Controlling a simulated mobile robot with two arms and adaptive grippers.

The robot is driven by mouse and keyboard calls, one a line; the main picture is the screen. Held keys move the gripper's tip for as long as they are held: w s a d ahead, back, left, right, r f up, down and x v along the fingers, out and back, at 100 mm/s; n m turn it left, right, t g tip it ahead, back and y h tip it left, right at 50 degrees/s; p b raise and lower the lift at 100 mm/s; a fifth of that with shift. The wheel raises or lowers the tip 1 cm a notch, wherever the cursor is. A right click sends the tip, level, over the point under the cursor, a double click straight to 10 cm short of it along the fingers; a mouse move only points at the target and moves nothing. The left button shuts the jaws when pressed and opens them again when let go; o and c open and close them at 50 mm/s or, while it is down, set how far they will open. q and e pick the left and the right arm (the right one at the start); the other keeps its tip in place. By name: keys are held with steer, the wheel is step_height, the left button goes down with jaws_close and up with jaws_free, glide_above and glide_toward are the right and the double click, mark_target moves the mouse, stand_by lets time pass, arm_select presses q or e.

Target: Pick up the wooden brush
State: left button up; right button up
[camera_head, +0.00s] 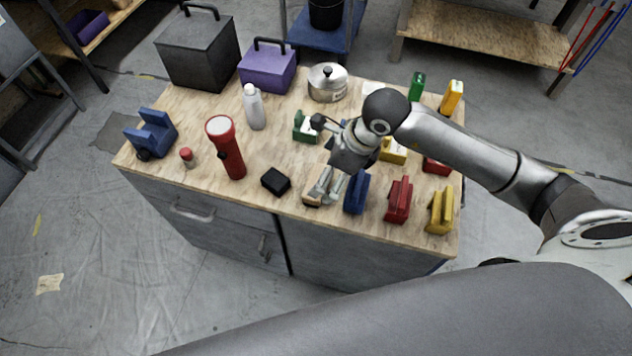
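A small light-brown object, which looks like the wooden brush (311,200), lies near the front edge of the wooden tabletop. It is mostly covered by my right gripper (327,190), which reaches in from the right and points down over it. The two fingers show slightly apart at the brush, but whether they press on it is hidden. My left gripper is not in view.
On the worktop (215,188), a black block (275,181) lies left of the gripper and a blue clamp-like item (356,193) stands close on its right. A red flashlight (227,150), a grey bottle (253,107) and a metal pot (327,83) stand farther off.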

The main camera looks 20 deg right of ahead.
mark_target(316, 180)
steer(key=shift+w+p+x, duration=0.1)
steer(key=shift+p+x, duration=0.15)
steer(key=shift+x, duration=1.35)
steer(key=shift+w+p+x, duration=0.15)
steer(key=shift+p+x, duration=0.1)
steer(key=shift+x, duration=1.35)
steer(key=shift+r, duration=0.1)
steer(key=c, duration=0.8)
